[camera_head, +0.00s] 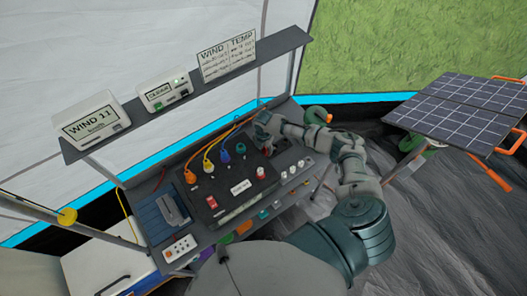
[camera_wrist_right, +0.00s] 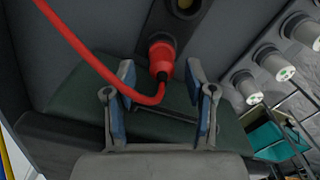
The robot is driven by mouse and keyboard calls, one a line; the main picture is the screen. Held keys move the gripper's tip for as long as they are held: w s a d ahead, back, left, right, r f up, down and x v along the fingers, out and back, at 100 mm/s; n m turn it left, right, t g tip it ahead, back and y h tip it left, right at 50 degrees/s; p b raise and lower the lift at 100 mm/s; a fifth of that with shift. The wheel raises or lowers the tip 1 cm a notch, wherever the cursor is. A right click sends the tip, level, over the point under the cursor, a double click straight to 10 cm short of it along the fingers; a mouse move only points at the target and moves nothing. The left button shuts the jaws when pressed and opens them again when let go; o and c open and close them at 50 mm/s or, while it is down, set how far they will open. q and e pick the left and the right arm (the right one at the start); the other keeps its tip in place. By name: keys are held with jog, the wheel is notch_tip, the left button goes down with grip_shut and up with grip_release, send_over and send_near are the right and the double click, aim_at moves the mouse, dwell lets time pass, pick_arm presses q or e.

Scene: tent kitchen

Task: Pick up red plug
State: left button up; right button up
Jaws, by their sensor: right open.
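My right gripper (camera_wrist_right: 163,84) is open, one blue-padded finger on each side of the plug's cable end, with gaps on both sides. In the head view my right gripper (camera_head: 264,134) is at the right end of the panel and hides the plug there. My left gripper is not in view.
Orange (camera_head: 190,177), yellow (camera_head: 208,166) and blue (camera_head: 225,156) plugs with cables stand on the black box left of my gripper. White cylindrical fittings (camera_wrist_right: 275,64) line the right. A shelf (camera_head: 185,97) with displays hangs above. Solar panels (camera_head: 465,105) stand at right.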

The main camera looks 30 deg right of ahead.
jog(key=shift+w+d+f, duration=0.1)
jog(key=shift+d+f, duration=0.2)
jog(key=shift+f, duration=0.55)
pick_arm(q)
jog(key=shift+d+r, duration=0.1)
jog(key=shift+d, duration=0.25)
pick_arm(e)
jog(key=shift+d, duration=0.15)
grip_shut()
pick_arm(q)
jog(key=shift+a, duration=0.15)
pick_arm(e)
jog(key=shift+a, duration=0.25)
jog(key=shift+r, duration=0.1)
